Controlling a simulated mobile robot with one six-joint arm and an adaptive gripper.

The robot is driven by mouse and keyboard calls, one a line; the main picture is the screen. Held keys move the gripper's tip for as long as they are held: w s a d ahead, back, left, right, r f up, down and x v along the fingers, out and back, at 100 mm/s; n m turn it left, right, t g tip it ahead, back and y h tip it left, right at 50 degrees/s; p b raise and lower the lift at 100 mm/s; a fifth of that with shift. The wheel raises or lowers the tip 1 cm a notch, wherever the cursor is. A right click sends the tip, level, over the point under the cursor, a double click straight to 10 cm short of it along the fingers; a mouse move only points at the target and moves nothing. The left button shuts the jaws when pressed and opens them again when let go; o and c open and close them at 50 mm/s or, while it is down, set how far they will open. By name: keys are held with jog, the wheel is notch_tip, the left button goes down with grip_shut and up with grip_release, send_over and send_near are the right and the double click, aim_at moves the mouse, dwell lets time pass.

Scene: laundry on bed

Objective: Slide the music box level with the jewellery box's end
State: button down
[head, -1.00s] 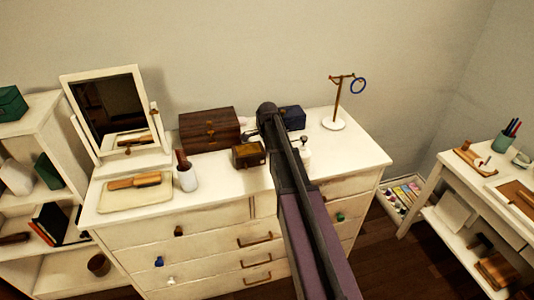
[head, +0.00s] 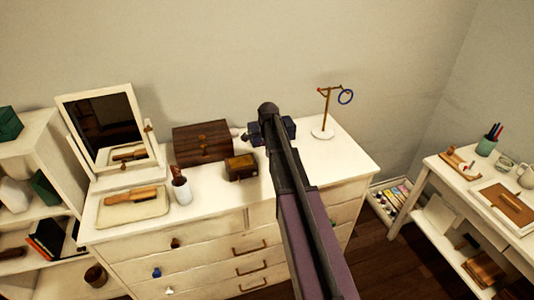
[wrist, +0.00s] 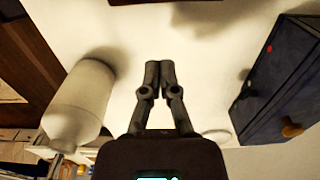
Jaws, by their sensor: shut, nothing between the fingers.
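The music box appears to be the small brown box with a yellowish front (head: 241,167). It stands on the white dresser, in front of the right end of the dark wooden jewellery box (head: 203,141). It sticks out to the right past that end. My gripper (wrist: 159,66) is shut and empty above the dresser top. In the head view my arm mostly hides it, to the right of both boxes. A brown edge at the top of the wrist view (wrist: 160,2) may be one of these boxes.
A dark blue box (wrist: 285,80) and a white bottle (wrist: 78,105) flank my gripper. The blue box (head: 289,127) also shows beside my arm. A ring stand (head: 323,133), cup (head: 181,189), tray (head: 125,210) and mirror (head: 103,130) share the dresser (head: 215,205).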

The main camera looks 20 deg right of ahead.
jog(key=shift+r+p, duration=2.05)
jog(key=shift+r, duration=0.3)
jog(key=s+a+n, duration=0.8)
jog(key=s+n, duration=0.1)
jog(key=s, duration=0.2)
jog(key=s+a+n, duration=0.9)
jog(key=s, duration=0.3)
jog(key=shift+s+n, duration=0.3)
jog(key=shift+n, duration=0.1)
